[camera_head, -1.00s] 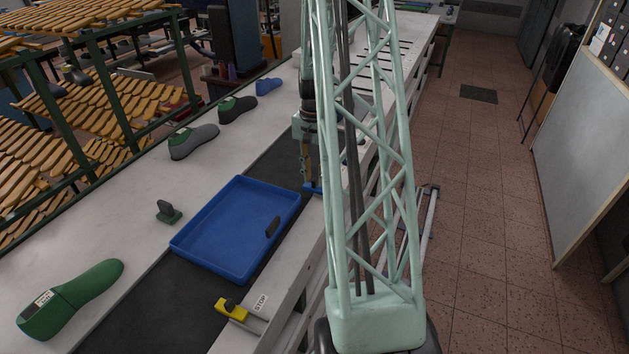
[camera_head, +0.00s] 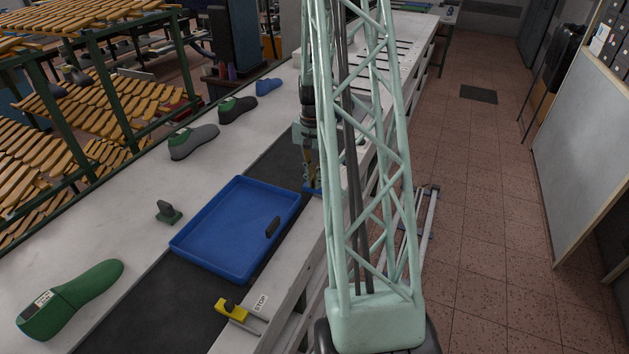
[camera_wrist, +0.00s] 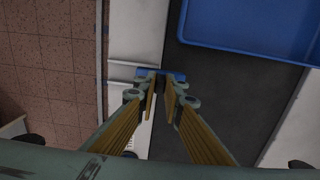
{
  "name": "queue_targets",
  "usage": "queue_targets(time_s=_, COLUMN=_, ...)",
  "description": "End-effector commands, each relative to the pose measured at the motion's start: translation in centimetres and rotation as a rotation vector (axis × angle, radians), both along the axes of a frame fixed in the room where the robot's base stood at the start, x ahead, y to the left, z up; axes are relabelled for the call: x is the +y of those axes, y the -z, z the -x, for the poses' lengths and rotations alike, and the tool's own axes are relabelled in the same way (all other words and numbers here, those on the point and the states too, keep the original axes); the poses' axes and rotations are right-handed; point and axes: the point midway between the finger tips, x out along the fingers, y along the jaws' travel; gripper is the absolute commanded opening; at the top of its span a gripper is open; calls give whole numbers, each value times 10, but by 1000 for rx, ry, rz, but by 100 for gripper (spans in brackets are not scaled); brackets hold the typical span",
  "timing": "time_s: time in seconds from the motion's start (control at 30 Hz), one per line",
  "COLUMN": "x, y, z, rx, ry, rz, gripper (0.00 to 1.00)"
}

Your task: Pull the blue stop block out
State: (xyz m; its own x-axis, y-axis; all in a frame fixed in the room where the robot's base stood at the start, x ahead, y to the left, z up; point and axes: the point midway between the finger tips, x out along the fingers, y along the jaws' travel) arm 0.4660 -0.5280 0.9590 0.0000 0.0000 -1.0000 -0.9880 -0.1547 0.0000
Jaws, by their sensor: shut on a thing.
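The blue stop block (camera_wrist: 178,76) shows in the wrist view as a short bar at the edge between the dark belt and the pale side rail. My gripper (camera_wrist: 161,82) is shut on it; the fingertips hide its middle. In the head view the block (camera_head: 312,189) is a small blue patch just beyond the far right corner of the blue tray (camera_head: 180,246). My gripper (camera_head: 312,178) points down onto it there, partly hidden by my lattice arm. The tray rests on the belt, apart from the block.
A yellow stop (camera_head: 231,310) beside a STOP label stands on the rail near the tray's near end. A green last (camera_head: 72,297) and a small dark green stand (camera_head: 168,212) are on the left bench.

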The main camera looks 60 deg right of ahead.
Motion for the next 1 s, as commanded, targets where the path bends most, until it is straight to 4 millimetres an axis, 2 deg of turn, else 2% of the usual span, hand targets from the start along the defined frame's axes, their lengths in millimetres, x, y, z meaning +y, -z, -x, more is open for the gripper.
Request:
queue_targets(time_s=0.23, x=-2, y=0, z=8, rx=0, ry=1, rz=0, gripper=0)
queue_targets(time_s=0.6, x=-8, y=0, z=50, rx=0, ry=2, rz=0, gripper=0)
queue_targets(time_s=0.97, x=-8, y=0, z=55, rx=1, ry=0, rz=-1, gripper=0)
queue_targets(time_s=1.0, x=-8, y=0, z=55, rx=1, ry=0, rz=-2, gripper=10)
